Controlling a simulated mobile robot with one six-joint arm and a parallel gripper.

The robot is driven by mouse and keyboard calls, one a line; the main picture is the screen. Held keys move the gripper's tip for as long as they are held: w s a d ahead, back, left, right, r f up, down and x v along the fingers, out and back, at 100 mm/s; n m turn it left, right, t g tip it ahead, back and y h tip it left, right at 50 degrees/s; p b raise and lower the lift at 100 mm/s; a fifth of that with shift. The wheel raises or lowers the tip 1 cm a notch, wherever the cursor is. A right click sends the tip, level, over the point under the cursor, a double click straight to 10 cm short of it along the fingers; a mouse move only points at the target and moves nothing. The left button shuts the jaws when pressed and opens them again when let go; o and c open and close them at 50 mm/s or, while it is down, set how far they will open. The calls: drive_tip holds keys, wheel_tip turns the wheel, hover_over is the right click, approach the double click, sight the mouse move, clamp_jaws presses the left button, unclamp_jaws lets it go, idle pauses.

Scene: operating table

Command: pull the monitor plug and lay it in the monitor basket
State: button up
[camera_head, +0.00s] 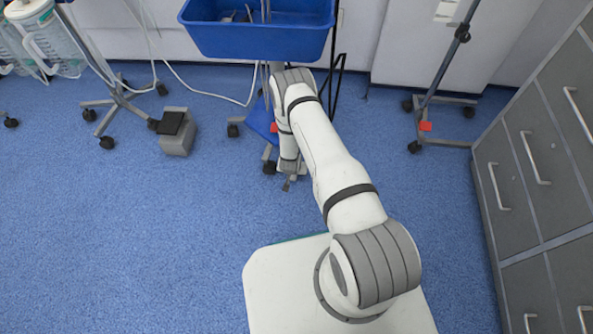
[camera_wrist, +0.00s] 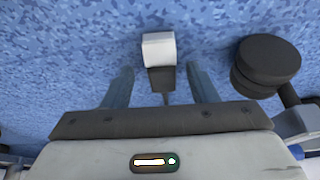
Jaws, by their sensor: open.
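In the wrist view, a small block with a white end and a dark grey body (camera_wrist: 160,64) shows between the fingers; it looks like the plug. A thin dark piece runs from it toward my palm. My gripper (camera_wrist: 159,76) is open, with one finger on each side of the block, and I cannot tell whether either touches it. In the head view my gripper (camera_head: 288,184) points down low over the floor, and the plug cannot be made out there. A blue basket (camera_head: 262,43), probably the monitor basket, stands above and behind my arm.
The basket holds some grey items. A dark caster (camera_wrist: 265,62) is close to the right of my fingers. A grey pedal (camera_head: 177,135) lies on the floor at left, near a wheeled stand (camera_head: 110,100). Grey drawers (camera_head: 530,160) stand at right.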

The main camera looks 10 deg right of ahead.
drive_tip(key=c, duration=1.1)
clamp_jaws()
drive_tip(key=shift+w, duration=0.2)
drive_tip(key=shift+w+d+f+b, duration=0.1)
drive_tip(key=shift+w+d+b, duration=0.15)
drive_tip(key=shift+w+b, duration=0.55)
idle(0.7)
drive_tip(key=shift+b, duration=0.3)
drive_tip(key=shift+w+d, duration=0.1)
drive_tip(key=shift+w, duration=0.05)
drive_tip(key=shift+w+d, duration=0.1)
drive_tip(key=shift+w, duration=0.05)
